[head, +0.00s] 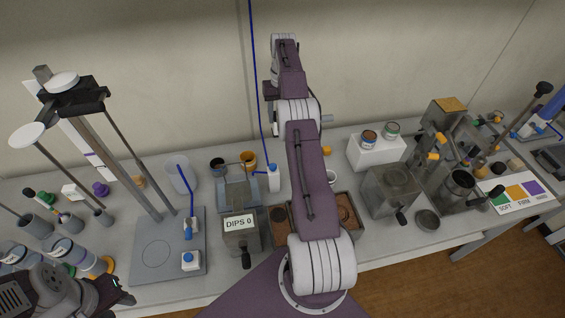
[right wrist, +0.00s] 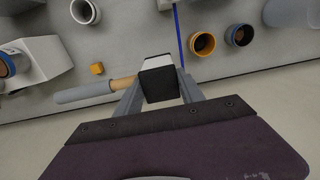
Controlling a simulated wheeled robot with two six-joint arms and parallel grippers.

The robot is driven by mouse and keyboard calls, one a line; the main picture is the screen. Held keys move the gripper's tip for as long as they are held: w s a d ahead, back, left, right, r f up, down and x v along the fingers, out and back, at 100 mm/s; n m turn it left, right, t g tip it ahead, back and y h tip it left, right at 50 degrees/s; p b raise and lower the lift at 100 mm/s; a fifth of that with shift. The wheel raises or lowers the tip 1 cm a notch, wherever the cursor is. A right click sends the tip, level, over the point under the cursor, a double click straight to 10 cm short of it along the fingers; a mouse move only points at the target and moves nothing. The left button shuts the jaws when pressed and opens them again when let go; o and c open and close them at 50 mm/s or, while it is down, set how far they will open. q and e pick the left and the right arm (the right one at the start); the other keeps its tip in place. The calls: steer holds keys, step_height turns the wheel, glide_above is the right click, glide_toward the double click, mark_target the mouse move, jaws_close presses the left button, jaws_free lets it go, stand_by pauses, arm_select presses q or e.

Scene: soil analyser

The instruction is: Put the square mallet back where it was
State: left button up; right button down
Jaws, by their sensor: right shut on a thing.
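The square mallet (right wrist: 160,82) has a block head, black with a white side, and a wooden handle with a grey grip. My right gripper (right wrist: 158,92) is shut on it at the head, and the handle points left in the right wrist view. In the head view my right arm reaches out towards the back wall and hides the right gripper and the mallet's head; only the end of the grey grip (head: 327,118) shows right of the arm. My left gripper (head: 122,288) is at the lower left, open and empty, by the table's front edge.
A white box with two jars (head: 376,152) stands right of my arm. A tall stand (head: 125,150) rises at the left.

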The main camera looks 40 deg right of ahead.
steer(key=f, duration=0.2)
steer(key=d+f+b, duration=0.1)
steer(key=f, duration=0.1)
steer(key=shift+w, duration=0.1)
steer(key=shift+r, duration=0.1)
steer(key=shift+s+a+f, duration=0.1)
steer(key=shift+s+f, duration=0.15)
steer(key=shift+f, duration=0.4)
steer(key=shift+f+h+b, duration=0.3)
steer(key=shift+f+b, duration=0.05)
steer(key=shift+f, duration=0.3)
step_height(320, 180, down, 9)
steer(key=shift+r, duration=0.2)
steer(key=shift+f, duration=0.4)
